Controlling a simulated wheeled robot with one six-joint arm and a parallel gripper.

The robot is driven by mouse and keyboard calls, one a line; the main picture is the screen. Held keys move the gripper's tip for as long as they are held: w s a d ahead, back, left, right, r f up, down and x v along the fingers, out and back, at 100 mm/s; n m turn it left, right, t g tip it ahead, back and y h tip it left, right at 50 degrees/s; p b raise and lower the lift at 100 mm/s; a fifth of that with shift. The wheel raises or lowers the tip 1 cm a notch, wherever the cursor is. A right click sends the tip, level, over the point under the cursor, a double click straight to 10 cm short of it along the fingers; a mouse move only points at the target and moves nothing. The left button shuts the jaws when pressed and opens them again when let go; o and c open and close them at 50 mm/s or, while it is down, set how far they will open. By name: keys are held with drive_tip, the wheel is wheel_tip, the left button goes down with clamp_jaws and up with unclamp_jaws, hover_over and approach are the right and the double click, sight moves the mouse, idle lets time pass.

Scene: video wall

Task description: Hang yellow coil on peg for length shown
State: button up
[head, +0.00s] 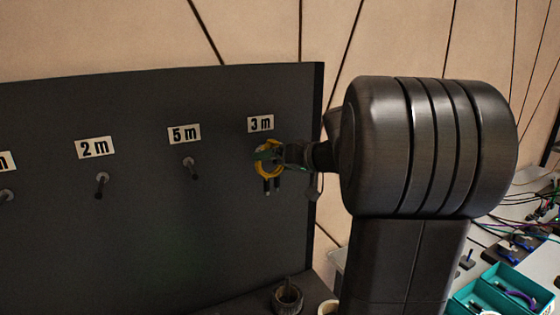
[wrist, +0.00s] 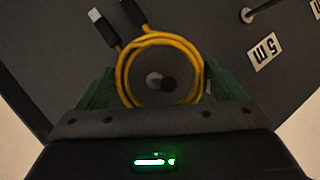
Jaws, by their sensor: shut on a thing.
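The yellow coil (head: 261,172) is in my gripper (head: 270,156) in front of the black board, just below the "3 m" label (head: 260,124). In the wrist view the coil (wrist: 126,62) is a round loop between green fingers, with two dark plugs (wrist: 132,12) hanging off it. A peg (wrist: 168,84) shows inside the loop's opening. I cannot tell whether its tip passes through the loop or stays behind it. My gripper is shut on the coil. In the head view the "3 m" peg is hidden behind the coil and gripper.
The board (head: 130,235) also carries the "5 m" peg (head: 191,170), the "2 m" peg (head: 101,185) and another peg (head: 7,196) at the left edge. A dark roll (head: 287,298) stands below the board. Teal bins (head: 505,275) and cables lie at the right.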

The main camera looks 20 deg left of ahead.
drive_tip(key=shift+w+a+p, duration=0.3)
drive_tip(key=shift+w+a, duration=0.1)
drive_tip(key=shift+a, duration=0.1)
drive_tip(key=shift+f+b, duration=0.85)
drive_tip(key=shift+b, duration=0.4)
drive_tip(key=shift+f, duration=0.1)
drive_tip(key=o, duration=0.9)
drive_tip(key=shift+d, duration=0.1)
drive_tip(key=b+v, duration=0.3)
drive_tip(key=v, duration=1.1)
drive_tip(key=shift+s, duration=0.1)
drive_tip(key=shift+f, duration=0.1)
